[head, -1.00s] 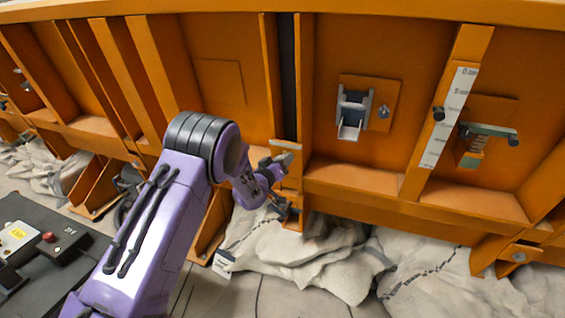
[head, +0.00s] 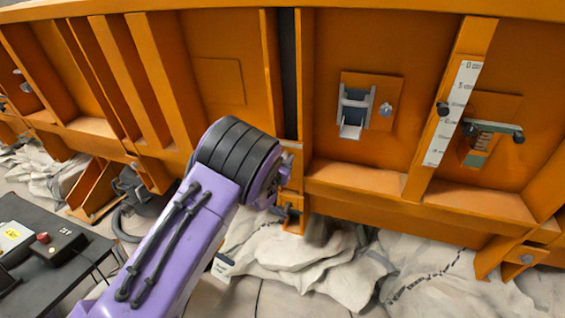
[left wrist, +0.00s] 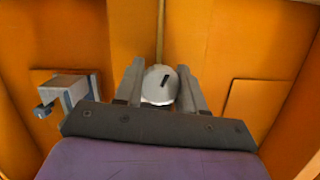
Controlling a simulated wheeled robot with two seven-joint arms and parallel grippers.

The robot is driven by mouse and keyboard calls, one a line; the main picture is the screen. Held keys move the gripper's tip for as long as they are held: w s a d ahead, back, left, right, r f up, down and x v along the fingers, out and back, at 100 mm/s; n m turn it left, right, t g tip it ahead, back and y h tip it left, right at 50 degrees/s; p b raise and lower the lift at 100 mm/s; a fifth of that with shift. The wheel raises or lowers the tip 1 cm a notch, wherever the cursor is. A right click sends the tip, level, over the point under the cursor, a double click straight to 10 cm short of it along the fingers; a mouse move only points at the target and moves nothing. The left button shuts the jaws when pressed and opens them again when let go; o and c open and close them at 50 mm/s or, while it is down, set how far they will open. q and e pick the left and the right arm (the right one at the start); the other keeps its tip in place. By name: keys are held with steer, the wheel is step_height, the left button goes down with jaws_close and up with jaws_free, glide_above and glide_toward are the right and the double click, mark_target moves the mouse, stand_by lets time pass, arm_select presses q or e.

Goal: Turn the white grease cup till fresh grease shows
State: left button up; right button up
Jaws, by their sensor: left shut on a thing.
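The white grease cup (left wrist: 158,86) shows in the left wrist view as a round pale cap with a short dark slot on its face. My left gripper (left wrist: 160,74) is shut on it, with one grey finger at each side. The lower part of the cup is hidden behind the gripper's dark crossbar. In the head view my purple left arm hides the cup and most of the gripper, beside the upright orange ribs. My right gripper is in neither view.
A grey bracket (head: 352,112) is fixed on the orange wall (head: 375,45) to the right of my arm. Further right is a white scale strip (head: 452,113). Pale crumpled sacks (head: 300,265) lie below. A black table (head: 45,270) with a control box stands at lower left.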

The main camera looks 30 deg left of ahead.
arm_select(q)
steer(key=shift+w+r, duration=0.1)
steer(key=shift+r, duration=0.25)
steer(key=o, duration=1.1)
steer(key=shift+c, duration=0.2)
steer(key=shift+f, duration=0.1)
steer(key=shift+d+f, duration=0.1)
steer(key=b+v, duration=0.2)
steer(key=v, duration=0.8)
steer(key=shift+s, duration=0.35)
steer(key=shift+d, duration=0.1)
